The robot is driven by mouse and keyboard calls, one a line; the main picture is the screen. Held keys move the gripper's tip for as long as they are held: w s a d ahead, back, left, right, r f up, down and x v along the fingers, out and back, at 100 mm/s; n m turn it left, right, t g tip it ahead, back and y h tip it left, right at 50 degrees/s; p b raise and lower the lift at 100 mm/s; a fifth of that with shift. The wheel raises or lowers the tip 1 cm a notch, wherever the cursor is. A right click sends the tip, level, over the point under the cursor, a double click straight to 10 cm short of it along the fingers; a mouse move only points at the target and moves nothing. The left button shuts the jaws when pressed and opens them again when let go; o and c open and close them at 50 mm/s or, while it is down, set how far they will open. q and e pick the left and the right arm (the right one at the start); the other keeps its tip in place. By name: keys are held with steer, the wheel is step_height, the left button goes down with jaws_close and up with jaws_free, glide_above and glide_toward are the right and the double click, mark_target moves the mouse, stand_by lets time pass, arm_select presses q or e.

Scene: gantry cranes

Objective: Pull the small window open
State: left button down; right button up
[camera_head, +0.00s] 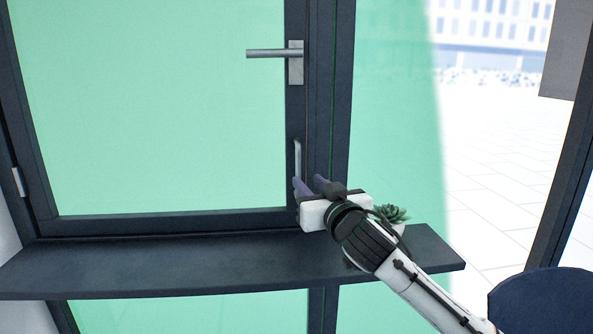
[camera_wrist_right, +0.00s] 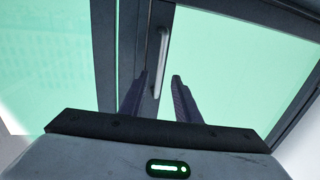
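The small window (camera_head: 150,110) is a dark-framed pane with green-tinted glass, and it looks shut in its frame in the head view. A lever handle (camera_head: 275,53) sits high on its right stile, pointing left. Below it is a slim vertical pull handle (camera_head: 297,160), which also shows in the right wrist view (camera_wrist_right: 161,60). My right gripper (camera_head: 311,184) is at the lower end of the pull handle. In the right wrist view its fingers (camera_wrist_right: 160,85) are apart, with the handle beyond and between the tips; contact cannot be told. My left gripper is not in view.
A dark shelf (camera_head: 150,268) runs below the window. A small potted succulent (camera_head: 391,214) stands on its right part, close to my right wrist. A dark round surface (camera_head: 545,300) is at the lower right. Hinges (camera_head: 18,181) show on the window's left side.

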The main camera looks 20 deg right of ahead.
mark_target(299, 173)
steer(key=w, duration=0.5)
steer(key=w+d+p, duration=0.1)
steer(key=w, duration=0.2)
steer(key=shift+w, duration=0.1)
steer(key=shift+a, duration=0.1)
jaws_close()
